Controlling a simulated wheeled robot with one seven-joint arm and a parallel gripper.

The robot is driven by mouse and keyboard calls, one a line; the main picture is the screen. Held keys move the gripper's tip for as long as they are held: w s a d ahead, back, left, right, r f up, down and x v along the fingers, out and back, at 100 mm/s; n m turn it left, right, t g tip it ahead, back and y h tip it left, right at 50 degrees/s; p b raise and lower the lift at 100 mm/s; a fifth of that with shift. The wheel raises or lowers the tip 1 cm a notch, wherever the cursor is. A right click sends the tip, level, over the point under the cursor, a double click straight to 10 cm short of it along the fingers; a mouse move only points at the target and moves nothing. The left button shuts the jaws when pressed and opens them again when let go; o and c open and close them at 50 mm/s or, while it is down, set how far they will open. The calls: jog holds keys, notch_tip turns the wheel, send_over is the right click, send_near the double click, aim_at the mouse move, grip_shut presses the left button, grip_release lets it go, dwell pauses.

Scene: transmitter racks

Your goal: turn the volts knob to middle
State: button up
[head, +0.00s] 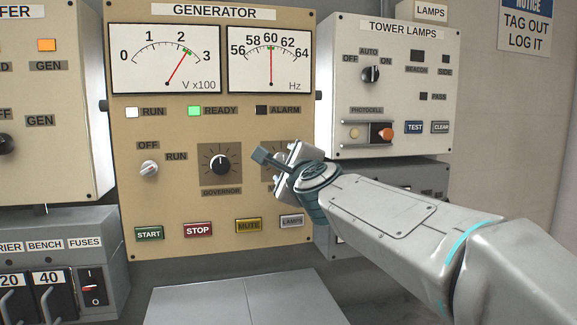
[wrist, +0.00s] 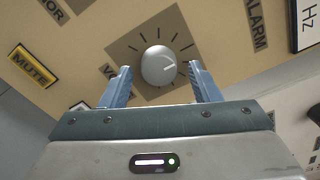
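The volts knob (wrist: 158,65) is a round grey knob on a dark square plate with tick marks, on the tan generator panel (head: 122,190). My gripper (wrist: 160,68) is open, with one finger on each side of the knob and a visible gap on both sides. The volts label is partly covered by a finger in the wrist view.
The governor knob (head: 220,164) is left of my gripper. The volts meter (head: 166,60) needle stands between 2 and 3. Below are the mute button (head: 248,225) and lamps button (head: 291,221). The tower lamps box (head: 395,90) juts out at right.

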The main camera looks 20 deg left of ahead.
jog(key=v, duration=1.4)
jog(key=shift+b, duration=0.3)
jog(key=shift+a, duration=0.1)
jog(key=s+d+f+n+g+h+p, duration=0.1)
jog(key=d+f+n+g+h+p, duration=0.15)
jog(key=d+f+n, duration=0.45)
jog(key=s+d+f+n+g+h+p, duration=0.1)
jog(key=d+f+n+g+h+p, duration=0.25)
jog(key=f, duration=0.65)
jog(key=s+d+f+n+g+h, duration=0.1)
jog(key=s+d+f+n+g, duration=0.2)
jog(key=s+d+f, duration=0.3)
jog(key=s+d+f+n+g+h+p, duration=0.1)
jog(key=s+d+f+n+g+h, duration=0.1)
jog(key=s+d+f, duration=0.4)
jog(key=s+d+n+g, duration=0.1)
jog(key=d, duration=0.3)
jog(key=shift+d+f+h, duration=0.2)
jog(key=shift+d+h, duration=0.1)
jog(key=shift+s, duration=0.15)
jog(key=c, duration=0.4)
jog(key=shift+a, duration=0.15)
jog(key=shift+c, duration=0.2)
